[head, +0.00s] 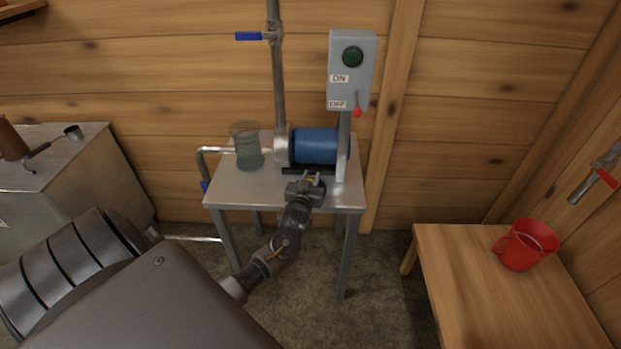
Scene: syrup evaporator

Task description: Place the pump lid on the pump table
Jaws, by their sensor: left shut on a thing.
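The pump table (228,190) is a small grey metal table against the wood wall. On it stand a blue pump motor (316,146) and, to its left, a translucent greenish pump pot (249,152) with a round top. My left gripper (312,180) is over the front right part of the table, just in front of the motor. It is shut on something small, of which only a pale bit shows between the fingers. I take this for the pump lid, but its shape is mostly hidden by the gripper. My right gripper is out of view.
The table's front left top is bare. A wooden bench (475,285) with a red mug (522,246) is at right.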

